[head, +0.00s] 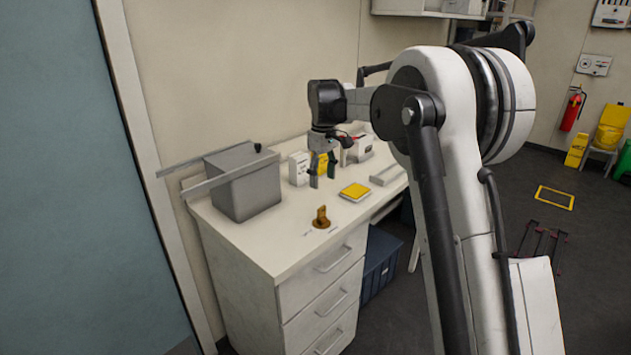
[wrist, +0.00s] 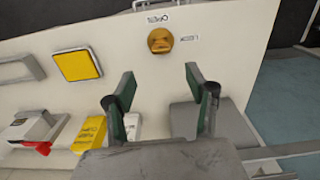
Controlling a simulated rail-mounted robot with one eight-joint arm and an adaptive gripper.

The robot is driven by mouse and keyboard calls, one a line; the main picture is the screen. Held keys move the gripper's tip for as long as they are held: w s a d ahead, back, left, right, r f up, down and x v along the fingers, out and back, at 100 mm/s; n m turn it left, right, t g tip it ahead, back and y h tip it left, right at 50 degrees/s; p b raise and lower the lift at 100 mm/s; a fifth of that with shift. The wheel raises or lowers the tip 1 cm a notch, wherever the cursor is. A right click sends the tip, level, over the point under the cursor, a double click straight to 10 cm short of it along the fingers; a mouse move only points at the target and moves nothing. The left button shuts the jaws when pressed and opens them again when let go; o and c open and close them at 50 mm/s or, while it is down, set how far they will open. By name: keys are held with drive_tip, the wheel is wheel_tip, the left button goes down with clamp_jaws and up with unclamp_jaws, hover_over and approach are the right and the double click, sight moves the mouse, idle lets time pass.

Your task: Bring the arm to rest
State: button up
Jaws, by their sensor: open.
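My gripper (head: 322,170) hangs from my arm above the white bench, pointing down. In the wrist view its two green-and-grey fingers (wrist: 160,95) stand well apart with nothing between them. In the head view the fingertips overlap the bench items behind them, so their exact height over the bench top is hard to tell. My arm is bent and reaches out over the bench (head: 275,250).
A grey box (head: 243,185) stands at the left of the bench. A brass-coloured piece (head: 321,217) and a yellow square pad (head: 355,191) lie toward the front. White and yellow boxes (head: 299,168) stand behind my gripper. A fire extinguisher (head: 572,110) hangs at the far right.

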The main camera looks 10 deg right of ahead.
drive_tip(key=s+r+m+t, duration=0.2)
drive_tip(key=s+r, duration=0.3)
drive_tip(key=s, duration=0.6)
drive_tip(key=s+r+m+t, duration=0.2)
drive_tip(key=s+r, duration=0.3)
drive_tip(key=s, duration=0.7)
drive_tip(key=s+f+m+t, duration=0.1)
drive_tip(key=s+f, duration=0.3)
drive_tip(key=s, duration=0.6)
drive_tip(key=s+f+m+t, duration=0.2)
drive_tip(key=s+f, duration=0.2)
drive_tip(key=s, duration=0.6)
drive_tip(key=shift+s+f, duration=0.15)
drive_tip(key=shift+s, duration=0.2)
